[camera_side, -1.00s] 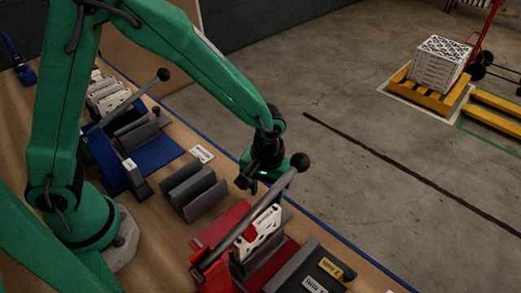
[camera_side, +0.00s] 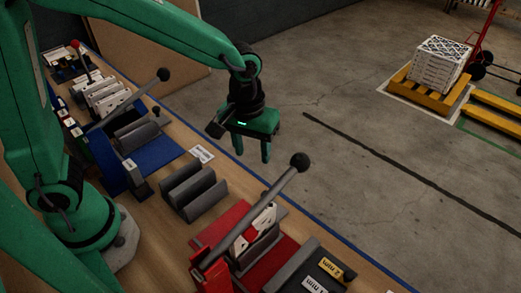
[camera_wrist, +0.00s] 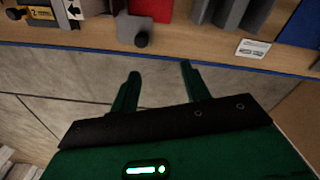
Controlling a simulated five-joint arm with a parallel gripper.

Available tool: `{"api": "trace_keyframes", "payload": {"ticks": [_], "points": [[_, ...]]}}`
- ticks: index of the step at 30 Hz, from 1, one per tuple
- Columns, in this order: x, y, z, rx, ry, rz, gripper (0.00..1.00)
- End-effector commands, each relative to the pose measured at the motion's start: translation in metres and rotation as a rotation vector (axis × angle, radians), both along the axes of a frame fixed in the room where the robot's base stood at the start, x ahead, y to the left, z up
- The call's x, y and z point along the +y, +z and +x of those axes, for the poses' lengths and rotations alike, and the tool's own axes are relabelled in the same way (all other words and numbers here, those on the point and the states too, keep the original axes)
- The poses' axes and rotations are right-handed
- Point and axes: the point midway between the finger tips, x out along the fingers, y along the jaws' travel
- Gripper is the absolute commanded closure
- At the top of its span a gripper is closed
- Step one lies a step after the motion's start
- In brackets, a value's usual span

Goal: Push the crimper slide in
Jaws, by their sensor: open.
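The red station (camera_side: 214,234) stands on the bench at the lower middle of the side view; I take it for the crimper. Its grey lever (camera_side: 258,207) slopes up to a black knob (camera_side: 300,162). A white-and-red piece (camera_side: 262,223) stands beside grey walls (camera_side: 262,246) there, partly hidden by the lever. I cannot clearly make out which part is the slide. My gripper (camera_side: 252,156) is open and empty, raised behind the station and apart from it. In the wrist view my gripper's fingers (camera_wrist: 160,72) are spread with nothing between them.
A grey slotted rack (camera_side: 190,190) and a white card (camera_side: 201,154) lie left of the station. A blue station (camera_side: 152,153) with its own lever is farther left. A black block with yellow labels (camera_side: 318,268) is at right. Open floor lies beyond the bench edge.

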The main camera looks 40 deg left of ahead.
Motion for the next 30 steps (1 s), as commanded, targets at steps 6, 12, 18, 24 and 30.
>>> {"api": "trace_keyframes", "payload": {"ticks": [6, 12, 18, 24, 30], "points": [[0.019, 0.018, -0.005, -0.040, -0.028, -0.010, 0.53], [0.035, 0.032, -0.011, -0.074, -0.054, -0.014, 0.53], [0.050, 0.045, -0.018, -0.110, -0.081, -0.015, 0.53], [0.065, 0.057, -0.027, -0.146, -0.108, -0.013, 0.53], [0.079, 0.067, -0.036, -0.183, -0.135, -0.007, 0.53]]}}
